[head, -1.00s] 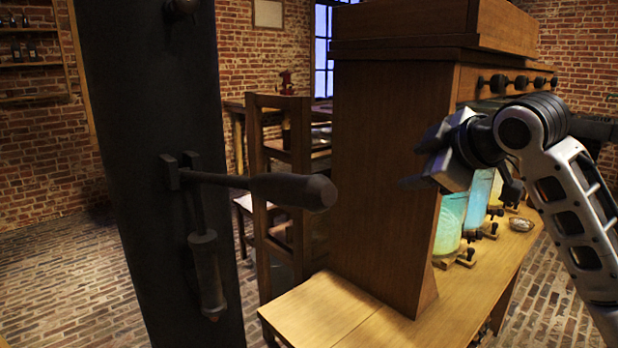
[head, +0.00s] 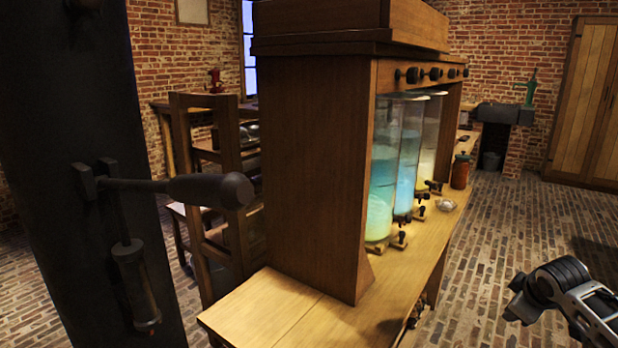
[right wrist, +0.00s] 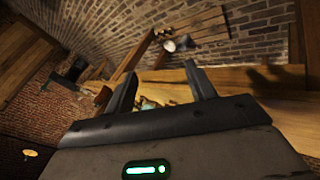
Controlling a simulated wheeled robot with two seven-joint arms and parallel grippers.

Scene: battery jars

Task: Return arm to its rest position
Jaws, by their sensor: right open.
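My right arm (head: 580,300) is at the lower right of the head view, over the brick floor and apart from the workbench. In the right wrist view my right gripper (right wrist: 162,84) has its two fingers spread, with nothing between them. In the head view, glass jars with glowing contents stand in the wooden cabinet: a greenish one (head: 381,190), a blue one (head: 407,165) and a pale yellow one (head: 429,140). My left gripper is not in view.
The wooden bench (head: 270,310) carries the cabinet (head: 315,170), a small metal dish (head: 446,205) and a brown jar (head: 460,171). A dark post with a lever (head: 200,188) stands at the left. Brick floor right of the bench is open.

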